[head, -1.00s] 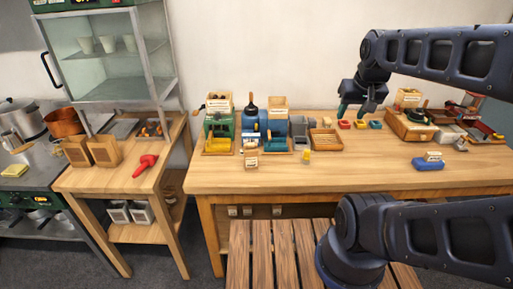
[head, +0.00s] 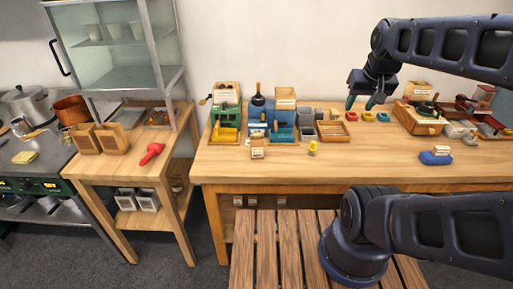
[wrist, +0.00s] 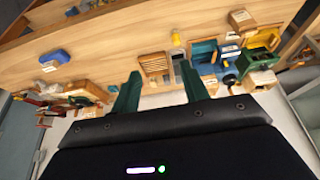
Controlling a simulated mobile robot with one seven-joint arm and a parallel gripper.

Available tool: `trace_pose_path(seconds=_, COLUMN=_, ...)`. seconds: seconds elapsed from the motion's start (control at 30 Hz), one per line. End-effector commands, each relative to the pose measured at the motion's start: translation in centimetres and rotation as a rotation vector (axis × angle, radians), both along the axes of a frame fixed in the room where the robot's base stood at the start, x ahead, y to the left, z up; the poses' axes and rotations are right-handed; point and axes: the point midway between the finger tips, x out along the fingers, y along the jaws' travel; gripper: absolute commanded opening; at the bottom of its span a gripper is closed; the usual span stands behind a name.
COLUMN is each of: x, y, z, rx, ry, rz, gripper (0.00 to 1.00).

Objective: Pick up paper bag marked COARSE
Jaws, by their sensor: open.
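Two brown paper bags stand side by side on the small wooden side table at the left of the head view: a left bag (head: 86,139) and a right bag (head: 112,138). I cannot read any marking on either, so I cannot tell which is COARSE. My gripper (head: 361,103) is far to their right, raised over the back of the long workbench, fingers pointing down. It is open and empty. In the wrist view my gripper (wrist: 160,88) shows its two green fingers apart with nothing between them. The bags do not show clearly there.
The long workbench (head: 290,173) carries several small machines, a wooden tray (head: 333,131) and small coloured dishes. A red scoop (head: 152,153) lies right of the bags on the side table (head: 118,167). A glass cabinet (head: 115,50) stands behind them. A slatted wooden surface (head: 265,245) is in front.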

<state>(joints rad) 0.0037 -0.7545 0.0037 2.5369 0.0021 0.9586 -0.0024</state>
Motion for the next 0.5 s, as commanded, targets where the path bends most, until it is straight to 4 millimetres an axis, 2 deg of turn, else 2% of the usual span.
trace_pose_path(seconds=0.07, x=0.0, y=0.0, z=0.0, rx=0.0, ry=0.0, rz=0.0, gripper=0.49)
trace_pose_path(seconds=0.13, x=0.0, y=0.0, z=0.0, rx=0.0, ry=0.0, rz=0.0, gripper=0.62)
trace_pose_path(seconds=0.17, x=0.0, y=0.0, z=0.0, rx=0.0, ry=0.0, rz=0.0, gripper=0.65)
trace_pose_path(seconds=0.5, x=0.38, y=0.22, z=-0.02, rx=-0.006, ry=0.006, rz=0.02, gripper=0.65)
